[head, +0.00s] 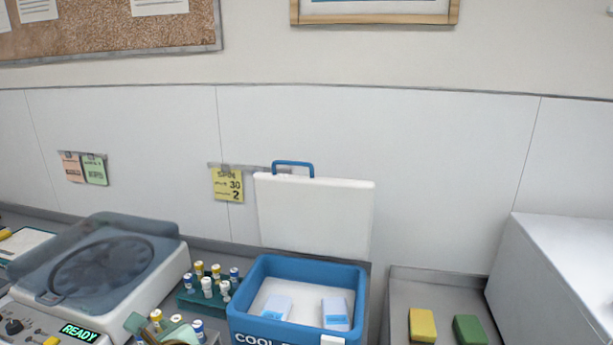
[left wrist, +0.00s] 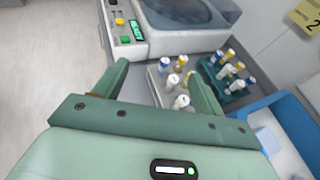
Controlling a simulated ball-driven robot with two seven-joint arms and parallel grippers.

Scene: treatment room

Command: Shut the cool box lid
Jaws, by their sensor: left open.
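The blue cool box (head: 242,298) stands at the lower middle of the head view, its front cut off by the bottom edge. Its lid (head: 314,215) stands upright at the back, open, with the white inner side facing me and a blue handle (head: 293,164) at the top. Two pale blue-and-white packs (head: 336,313) lie inside. The box also shows at the right of the left wrist view (left wrist: 262,104). My left gripper (left wrist: 158,84) is open and empty, left of the box, near a rack of vials; only its tip shows in the head view (head: 160,329). My right gripper is out of view.
A centrifuge (head: 150,290) with a smoky lid stands left. Vial racks, one teal (head: 190,303), stand between it and the cool box. Right are a grey tray with a yellow block (head: 422,325) and a green block (head: 468,330), then a white cabinet (head: 560,270).

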